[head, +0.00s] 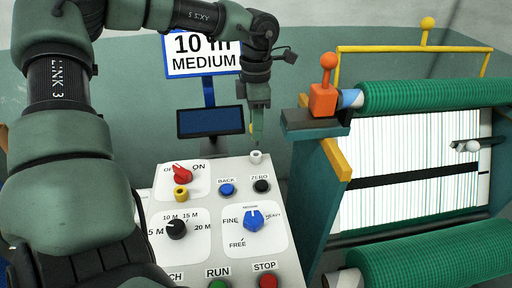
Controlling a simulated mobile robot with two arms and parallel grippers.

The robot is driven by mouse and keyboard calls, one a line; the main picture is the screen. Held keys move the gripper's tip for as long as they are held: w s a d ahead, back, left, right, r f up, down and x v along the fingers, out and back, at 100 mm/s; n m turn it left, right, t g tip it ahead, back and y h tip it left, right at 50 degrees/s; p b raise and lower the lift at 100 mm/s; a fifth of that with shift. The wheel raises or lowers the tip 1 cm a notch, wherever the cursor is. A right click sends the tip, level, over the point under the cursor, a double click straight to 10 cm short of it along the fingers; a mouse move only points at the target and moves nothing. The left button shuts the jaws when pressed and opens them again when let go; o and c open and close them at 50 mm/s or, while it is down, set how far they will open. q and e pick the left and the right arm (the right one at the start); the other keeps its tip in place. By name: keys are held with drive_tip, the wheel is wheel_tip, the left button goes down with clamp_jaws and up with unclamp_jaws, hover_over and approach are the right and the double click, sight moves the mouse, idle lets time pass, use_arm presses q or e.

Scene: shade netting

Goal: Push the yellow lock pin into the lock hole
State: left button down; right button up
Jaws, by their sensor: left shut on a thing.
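My left gripper (257,138) points down over the back of the control panel (215,165), its fingers shut. A small bit of yellow (251,128) shows at the left side of the fingers; it looks like the yellow lock pin, mostly hidden by them. A short white cylinder (255,157) stands on the panel just below the fingertips; I cannot tell whether they touch. A yellow ring (181,193), which looks like the lock hole, is on the panel below the red switch (182,174), to the left of the gripper. My right gripper is out of view.
Blue (227,190) and black (261,186) buttons and two knobs (176,229) stand on the panel. A dark screen (210,122) and sign (203,54) are behind. The netting machine (345,165), with an orange ball-topped lever (326,92), stands close on the right.

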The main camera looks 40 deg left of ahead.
use_arm(q)
drive_tip(key=shift+r, duration=0.1)
drive_tip(key=shift+r+p, duration=1.05)
drive_tip(key=shift+r, duration=0.9)
drive_tip(key=shift+f, duration=0.1)
